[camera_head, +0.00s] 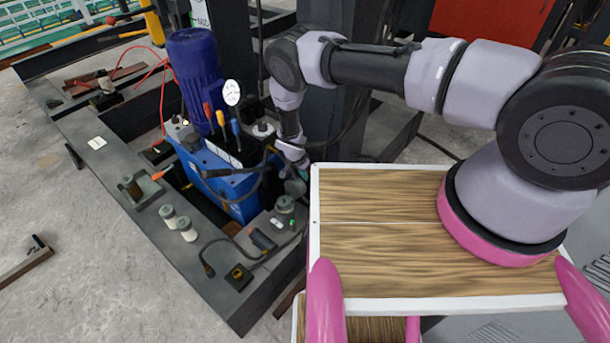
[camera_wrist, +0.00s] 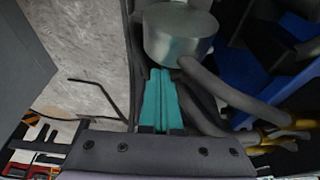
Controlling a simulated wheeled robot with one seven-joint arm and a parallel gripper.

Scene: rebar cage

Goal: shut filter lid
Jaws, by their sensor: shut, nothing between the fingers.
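My gripper (camera_wrist: 160,74) shows teal fingers pressed together in the wrist view, with nothing between them. Their tips are at the lower edge of a grey metal cylinder with a flat round top, which looks like the filter lid (camera_wrist: 180,24). I cannot tell whether the tips touch it or lie just short of it. In the head view my arm reaches down to the right side of the blue pump unit (camera_head: 225,180). A small round grey filter housing (camera_head: 285,205) stands there on the dark base. The lid's hinge and exact angle are too small to make out.
Dark hoses (camera_wrist: 225,92) run close beside the fingers. A blue motor (camera_head: 195,70), a white gauge (camera_head: 232,92) and coloured-handled tools stand left of my arm. Pale cylinders (camera_head: 178,222) sit on the dark frame. Open concrete floor (camera_head: 120,270) lies to the left.

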